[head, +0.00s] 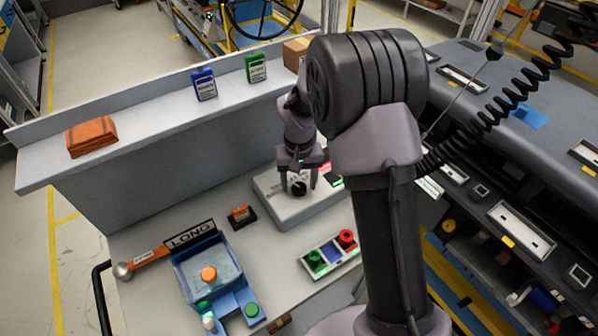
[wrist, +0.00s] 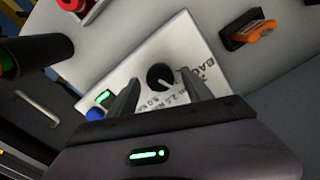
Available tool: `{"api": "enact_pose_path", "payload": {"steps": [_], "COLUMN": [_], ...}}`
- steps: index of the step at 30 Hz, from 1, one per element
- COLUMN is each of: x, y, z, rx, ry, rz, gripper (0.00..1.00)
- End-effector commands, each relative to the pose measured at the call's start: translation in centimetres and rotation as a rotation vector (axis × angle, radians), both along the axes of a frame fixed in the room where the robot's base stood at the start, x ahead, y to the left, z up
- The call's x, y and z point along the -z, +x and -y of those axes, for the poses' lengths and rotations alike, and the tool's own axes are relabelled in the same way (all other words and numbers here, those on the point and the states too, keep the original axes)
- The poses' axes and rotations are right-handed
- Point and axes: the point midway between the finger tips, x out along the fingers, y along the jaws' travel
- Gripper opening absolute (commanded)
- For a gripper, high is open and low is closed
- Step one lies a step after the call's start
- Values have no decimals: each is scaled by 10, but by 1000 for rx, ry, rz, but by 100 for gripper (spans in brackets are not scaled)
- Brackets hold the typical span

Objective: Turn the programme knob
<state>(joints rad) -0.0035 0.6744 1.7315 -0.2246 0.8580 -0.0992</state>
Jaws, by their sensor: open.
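The programme knob (head: 299,188) is a round black knob on the top face of a pale grey box (head: 277,213) on the bench. In the wrist view the knob (wrist: 160,76) shows a light pointer mark, with printed lettering beside it on the panel. My gripper (head: 298,180) points down over the box, its two fingers apart. In the wrist view my gripper (wrist: 162,88) has one finger to each side of the knob, slightly nearer the camera. I cannot tell if either finger touches it.
A switch block with green button (head: 315,259) and red button (head: 347,237) stands in front of the box. A small orange item (head: 241,214) in a dark holder and a blue tray (head: 188,262) stand to the left. A raised shelf (head: 140,121) runs behind.

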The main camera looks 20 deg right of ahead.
Motion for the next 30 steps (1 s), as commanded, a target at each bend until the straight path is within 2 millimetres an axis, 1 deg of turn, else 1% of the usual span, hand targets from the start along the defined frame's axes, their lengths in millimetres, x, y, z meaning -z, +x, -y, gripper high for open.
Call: {"api": "enact_pose_path", "payload": {"steps": [2, 9, 12, 15, 18, 20, 30], "x": [-19, -103, -132, -152, -164, -168, -168], "y": [1, 1, 1, 1, 1, 0, 0], "z": [0, 0, 0, 0, 0, 0, 0], "rx": [0, 0, 0, 0, 0, 0, 0], "ry": [1, -1, 0, 0, 0, 1, 0], "rz": [4, 6, 5, 4, 3, 2, 1], "gripper": [59, 59, 59, 59, 59, 59, 59]}}
